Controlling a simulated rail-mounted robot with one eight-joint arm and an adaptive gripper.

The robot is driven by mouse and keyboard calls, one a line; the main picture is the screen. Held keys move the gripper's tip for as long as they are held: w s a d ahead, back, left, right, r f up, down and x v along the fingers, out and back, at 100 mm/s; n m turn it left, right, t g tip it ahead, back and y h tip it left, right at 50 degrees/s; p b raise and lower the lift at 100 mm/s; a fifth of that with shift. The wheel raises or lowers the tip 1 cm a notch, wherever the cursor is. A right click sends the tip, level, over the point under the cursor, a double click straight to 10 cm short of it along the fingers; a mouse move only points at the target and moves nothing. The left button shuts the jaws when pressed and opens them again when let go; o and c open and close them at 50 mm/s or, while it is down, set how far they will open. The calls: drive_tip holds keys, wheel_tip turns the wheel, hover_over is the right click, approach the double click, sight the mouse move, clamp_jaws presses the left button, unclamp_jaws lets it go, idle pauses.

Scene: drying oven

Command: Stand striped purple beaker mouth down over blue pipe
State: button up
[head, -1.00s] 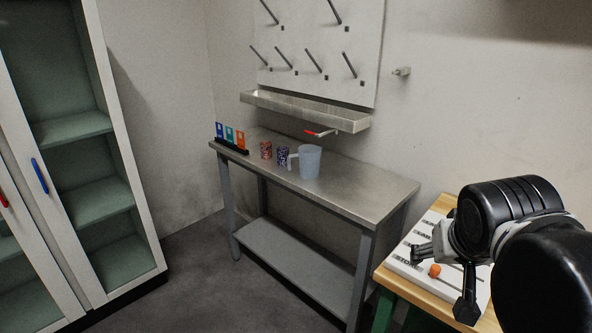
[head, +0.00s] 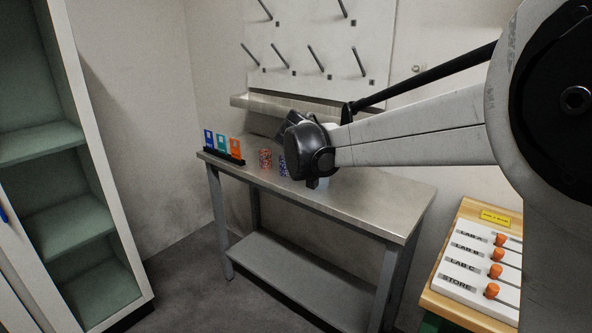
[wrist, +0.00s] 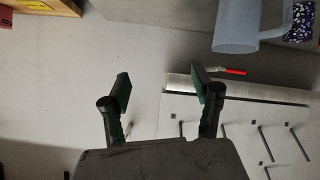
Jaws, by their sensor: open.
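In the head view my wrist is over the bench, hiding the gripper's fingers. I cannot make out a striped purple beaker or a blue pipe. A blue-and-white patterned cup (head: 283,167) stands on the bench, partly hidden by my wrist; it also shows at the wrist view's corner (wrist: 300,21). A red patterned cup (head: 265,158) stands to its left. A pale blue jug (wrist: 236,28) is near the gripper at the wrist view's upper right.
The steel bench (head: 375,198) has clear room at its right. A pegboard (head: 290,35) with grey slanted pegs hangs above a trough. A red tap handle (wrist: 232,71) is near the jug. Coloured cards (head: 222,144) stand at the bench's left. A slider board (head: 478,258) is at right.

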drive_tip(key=w+a+f+m+t+h+b, duration=0.1)
drive_tip(key=w+a+f, duration=0.2)
drive_tip(key=w+a, duration=0.25)
drive_tip(key=w+a+f+t+h+b, duration=0.1)
drive_tip(key=w+a+f+t, duration=0.1)
drive_tip(key=w+a+f, duration=0.4)
drive_tip(key=m+t+b, duration=0.1)
drive_tip(key=t, duration=0.2)
approach(282, 164)
drive_tip(key=b+x, duration=0.1)
drive_tip(key=x, duration=0.6)
drive_tip(key=shift+d+f+b, duration=0.2)
drive_tip(key=shift+b, duration=0.15)
drive_tip(key=shift+b+x, duration=0.85)
drive_tip(key=shift+x, duration=1.8)
drive_tip(key=shift+w+a+r, duration=0.1)
drive_tip(key=shift+a+r, duration=0.05)
drive_tip(key=c, duration=1)
